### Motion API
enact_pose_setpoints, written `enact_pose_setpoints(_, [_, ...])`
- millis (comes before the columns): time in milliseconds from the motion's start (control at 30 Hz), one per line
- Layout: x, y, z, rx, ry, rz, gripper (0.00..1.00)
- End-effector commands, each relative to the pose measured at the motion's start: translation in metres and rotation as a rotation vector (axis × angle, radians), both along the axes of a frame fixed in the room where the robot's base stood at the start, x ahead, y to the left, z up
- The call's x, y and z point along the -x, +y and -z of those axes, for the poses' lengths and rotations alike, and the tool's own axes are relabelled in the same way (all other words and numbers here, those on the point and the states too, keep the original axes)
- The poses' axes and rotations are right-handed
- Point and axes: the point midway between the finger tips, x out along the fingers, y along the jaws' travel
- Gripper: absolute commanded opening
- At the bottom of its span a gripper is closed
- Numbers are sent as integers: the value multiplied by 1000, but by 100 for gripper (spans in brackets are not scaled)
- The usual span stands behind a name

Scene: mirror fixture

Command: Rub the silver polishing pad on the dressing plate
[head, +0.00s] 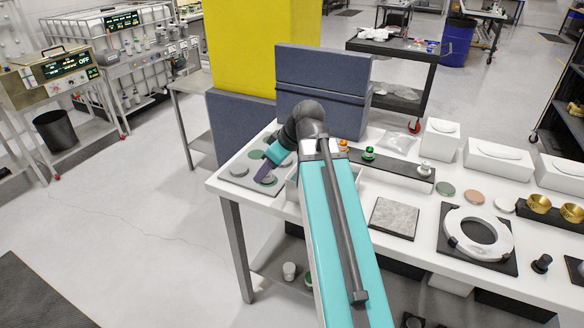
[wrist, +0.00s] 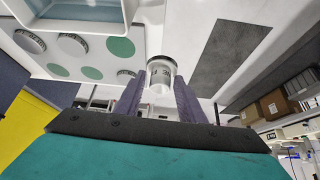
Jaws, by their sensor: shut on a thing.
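My gripper (head: 264,175) is over the left end of the white table, low above or at a grey board (head: 226,177) with round discs. In the wrist view its purple fingers (wrist: 158,95) are shut on a silver-white cylinder (wrist: 160,72). It looks like the silver polishing pad, but I cannot be sure. I cannot tell whether it touches the board. A grey mottled square plate (head: 394,216) on a black base lies mid-table, right of my arm. It appears to be the dressing plate, and nothing rests on it.
A black strip (head: 397,170) holds orange, green (head: 368,152) and silver (head: 425,168) knobs. A white ring (head: 452,246) on a black base lies right of the plate. Blue-grey panels (head: 322,72) stand behind my arm. A white-rimmed tray (wrist: 85,28) is beside the board.

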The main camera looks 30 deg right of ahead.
Motion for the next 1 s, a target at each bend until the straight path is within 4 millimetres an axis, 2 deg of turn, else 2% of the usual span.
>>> enact_pose_setpoints(33, [-3, 14, 4, 1, 1, -6, 16])
enact_pose_setpoints(200, [-14, 54, 11, 2, 2, 7, 16])
enact_pose_setpoints(533, [-33, 121, 19, 4, 1, 134, 16])
enact_pose_setpoints(700, [-43, 132, 18, 4, -2, 283, 16])
enact_pose_setpoints(1000, [-55, 122, 11, 0, -10, 516, 16])
